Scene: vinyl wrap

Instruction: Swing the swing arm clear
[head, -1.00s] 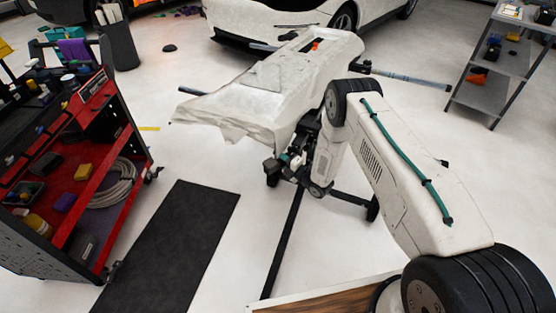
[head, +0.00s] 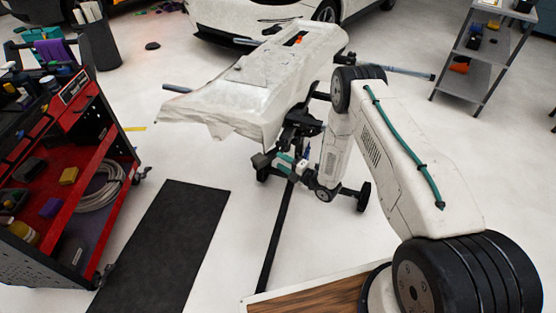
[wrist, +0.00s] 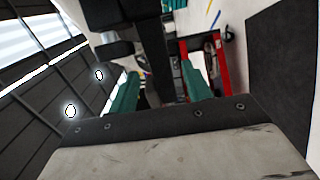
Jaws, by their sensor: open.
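A dark stand (head: 300,120) holds a part draped in pale wrap (head: 240,85). A bar with a grey padded end (head: 176,89) sticks out at its left, and a longer grey-ended bar (head: 400,72) sticks out at its right. I cannot tell which piece is the swing arm. My gripper (head: 281,164), with teal fingers, is open beside the stand's post, below the draped part. In the wrist view my gripper (wrist: 158,85) shows its two teal fingers apart, with a dark post (wrist: 153,50) seen between them. Contact with the post cannot be told.
A red tool cart (head: 70,160) stands at the left, beside a black floor mat (head: 160,245). A grey shelf (head: 485,65) stands at the back right. A white car (head: 250,15) is behind. Stand legs (head: 272,235) run along the floor. Open floor lies between mat and stand.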

